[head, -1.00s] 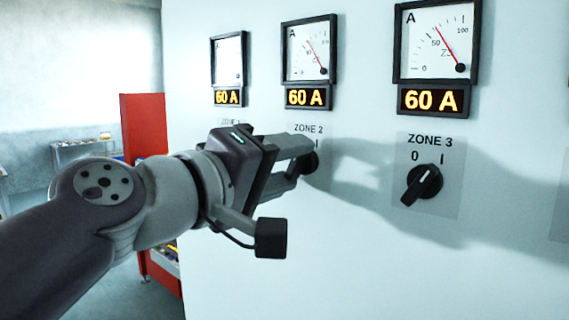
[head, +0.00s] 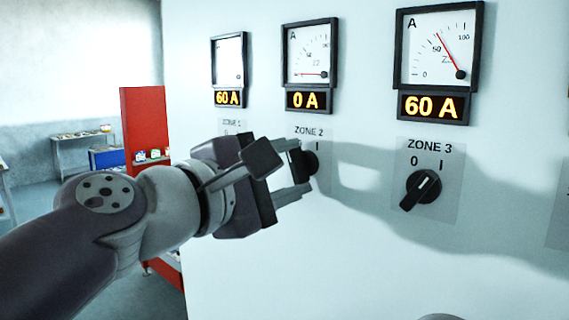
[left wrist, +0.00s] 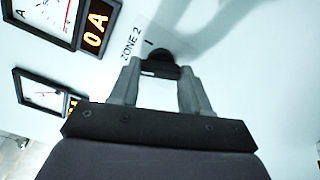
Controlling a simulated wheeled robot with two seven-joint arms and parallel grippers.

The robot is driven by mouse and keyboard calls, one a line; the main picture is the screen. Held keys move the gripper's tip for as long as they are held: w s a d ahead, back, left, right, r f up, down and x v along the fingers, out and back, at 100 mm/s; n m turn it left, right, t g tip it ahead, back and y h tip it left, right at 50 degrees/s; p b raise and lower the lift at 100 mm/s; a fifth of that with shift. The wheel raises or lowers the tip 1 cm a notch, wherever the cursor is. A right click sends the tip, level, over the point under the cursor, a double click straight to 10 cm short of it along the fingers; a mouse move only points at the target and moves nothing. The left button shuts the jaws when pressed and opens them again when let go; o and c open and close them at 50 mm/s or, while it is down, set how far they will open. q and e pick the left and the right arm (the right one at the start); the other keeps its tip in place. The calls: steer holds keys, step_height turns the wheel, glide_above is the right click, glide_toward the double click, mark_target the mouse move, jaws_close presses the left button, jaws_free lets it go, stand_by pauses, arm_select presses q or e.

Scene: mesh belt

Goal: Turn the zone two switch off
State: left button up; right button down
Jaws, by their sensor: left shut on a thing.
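The zone two switch (head: 313,163) is a black rotary knob on a pale plate under the label ZONE 2. My left gripper (head: 301,166) is at the knob with its fingers shut on it, and they hide most of it and the 0 mark. In the left wrist view the knob (left wrist: 160,63) sits between the fingertips. The zone two display (head: 306,101) above reads 0 A, and the needle of its meter (head: 309,54) lies flat at the bottom of the scale. My right gripper is not in view.
The zone three switch (head: 424,186) is to the right, its display (head: 433,106) reading 60 A. The zone one display (head: 228,98) also reads 60 A. A red cabinet (head: 145,120) and a table (head: 82,137) stand at the left, away from the panel.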

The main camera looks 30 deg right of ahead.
arm_select(q)
steer(key=shift+n, duration=0.8)
steer(key=shift+f, duration=0.1)
steer(key=o, duration=1.1)
steer(key=shift+c, duration=0.2)
steer(key=b+v, duration=0.5)
steer(key=v, duration=0.7)
steer(key=shift+a, duration=0.25)
